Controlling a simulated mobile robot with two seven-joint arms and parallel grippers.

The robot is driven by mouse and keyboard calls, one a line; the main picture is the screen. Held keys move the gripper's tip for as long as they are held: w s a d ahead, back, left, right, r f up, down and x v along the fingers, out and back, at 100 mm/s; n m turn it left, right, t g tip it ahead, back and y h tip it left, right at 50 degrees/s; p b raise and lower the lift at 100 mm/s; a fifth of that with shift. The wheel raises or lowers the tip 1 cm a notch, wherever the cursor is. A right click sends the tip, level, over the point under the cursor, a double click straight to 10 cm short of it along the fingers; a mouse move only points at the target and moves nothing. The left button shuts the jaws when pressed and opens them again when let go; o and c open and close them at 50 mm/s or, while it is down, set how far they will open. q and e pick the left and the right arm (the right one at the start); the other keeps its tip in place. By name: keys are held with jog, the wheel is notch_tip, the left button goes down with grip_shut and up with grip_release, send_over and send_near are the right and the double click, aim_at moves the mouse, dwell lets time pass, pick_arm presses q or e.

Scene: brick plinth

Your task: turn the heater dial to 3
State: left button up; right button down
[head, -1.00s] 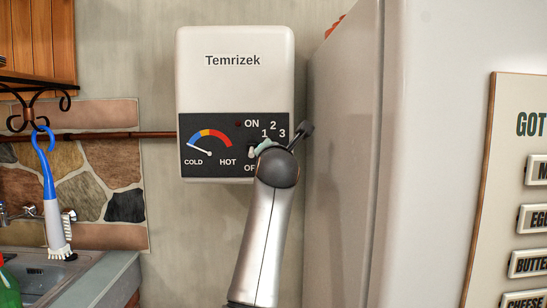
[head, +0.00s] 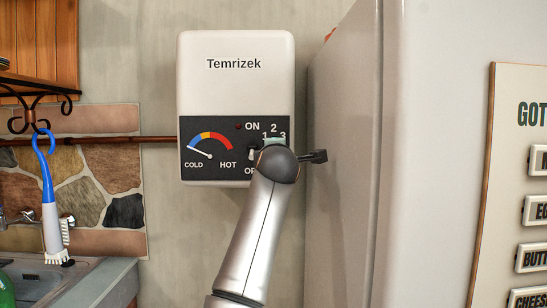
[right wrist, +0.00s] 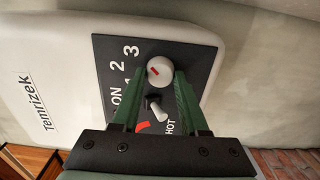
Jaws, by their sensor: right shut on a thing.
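The white heater (head: 235,90) marked "Temrizek" hangs on the wall in the head view, with a dark control panel (head: 190,172) low on its front. The round white dial (right wrist: 165,66) with a red mark shows in the right wrist view. The mark is on the dial's left part, on the side of the numerals; I cannot tell exactly which number it points at. My right gripper (right wrist: 161,74) is shut on the dial, one green finger on each side. In the head view my right gripper (head: 275,142) and wrist hide the dial. My left gripper is not in view.
A small toggle switch (right wrist: 156,108) sits close to the dial, between my fingers' lines. A large pale fridge (head: 342,170) stands close on the right. A sink (head: 40,275) and a hanging blue-and-white brush (head: 50,205) are at left.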

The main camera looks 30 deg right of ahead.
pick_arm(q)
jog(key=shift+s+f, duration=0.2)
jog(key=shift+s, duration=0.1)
pick_arm(e)
jog(key=c, duration=0.7)
grip_release()
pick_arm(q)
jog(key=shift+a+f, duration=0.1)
pick_arm(e)
jog(key=shift+s, duration=0.15)
pick_arm(q)
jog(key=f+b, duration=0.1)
jog(key=b, duration=0.1)
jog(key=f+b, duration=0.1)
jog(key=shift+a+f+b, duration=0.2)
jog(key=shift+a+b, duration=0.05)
jog(key=shift+b, duration=0.1)
pick_arm(e)
jog(key=v, duration=1.2)
jog(key=shift+a, duration=0.15)
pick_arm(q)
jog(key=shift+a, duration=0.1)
pick_arm(e)
jog(key=shift+s+f, duration=0.1)
